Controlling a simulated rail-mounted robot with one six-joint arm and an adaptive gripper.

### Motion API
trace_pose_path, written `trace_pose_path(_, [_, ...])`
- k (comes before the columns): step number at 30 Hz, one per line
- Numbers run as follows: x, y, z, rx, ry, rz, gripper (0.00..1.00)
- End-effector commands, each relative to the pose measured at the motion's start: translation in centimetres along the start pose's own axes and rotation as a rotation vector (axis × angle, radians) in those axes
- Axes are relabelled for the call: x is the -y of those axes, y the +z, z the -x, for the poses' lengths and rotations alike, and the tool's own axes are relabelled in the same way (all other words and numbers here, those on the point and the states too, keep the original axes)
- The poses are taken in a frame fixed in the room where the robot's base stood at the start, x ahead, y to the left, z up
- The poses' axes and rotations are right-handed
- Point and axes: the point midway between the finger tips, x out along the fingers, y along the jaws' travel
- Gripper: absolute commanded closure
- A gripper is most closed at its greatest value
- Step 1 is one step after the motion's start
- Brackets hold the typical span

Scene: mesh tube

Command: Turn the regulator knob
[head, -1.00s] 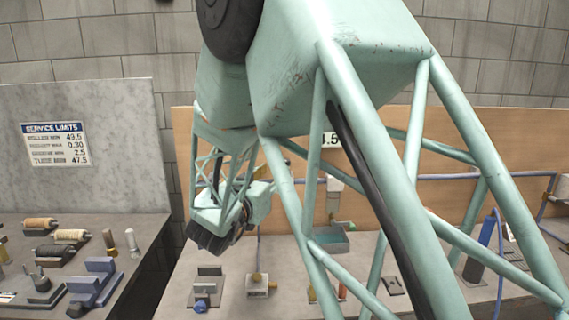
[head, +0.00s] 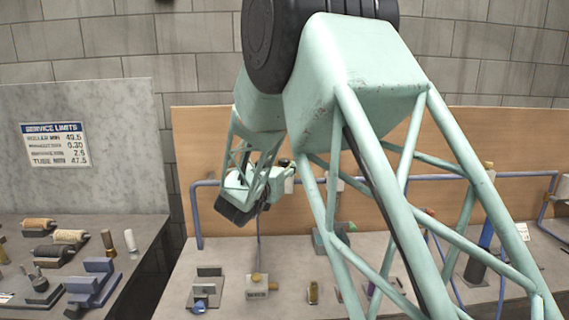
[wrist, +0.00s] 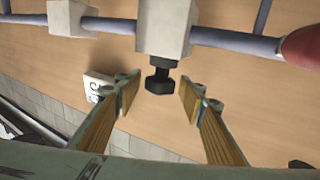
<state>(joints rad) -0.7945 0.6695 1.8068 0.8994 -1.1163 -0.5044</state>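In the wrist view a black knob (wrist: 160,82) sticks out of a pale block (wrist: 165,26) fitted on a blue-grey pipe; it looks like the regulator knob. My gripper (wrist: 159,86) is open, with one finger on each side of the knob. A gap shows between the knob and each finger, and nothing is held. In the head view my arm reaches toward the wooden panel (head: 220,143). The gripper's fingers and the knob cannot be made out there.
The blue-grey pipe (wrist: 235,41) runs across the panel. A red rounded thing (wrist: 302,46) sits at the right edge, and another pale block (wrist: 70,18) at upper left. Below, the bench (head: 232,262) carries small fittings. A left bench holds several rollers and parts.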

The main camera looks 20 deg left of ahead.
Motion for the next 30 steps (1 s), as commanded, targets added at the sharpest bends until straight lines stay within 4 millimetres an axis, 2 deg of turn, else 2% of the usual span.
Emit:
trace_pose_path(10, [-0.01,-0.02,-0.18,0.0,0.0,0.0,0.63])
trace_pose_path(18, [-0.01,-0.01,-0.17,0.0,0.0,0.0,0.88])
trace_pose_path(30, [-0.13,0.02,-0.35,-0.003,-0.047,-0.001,0.88])
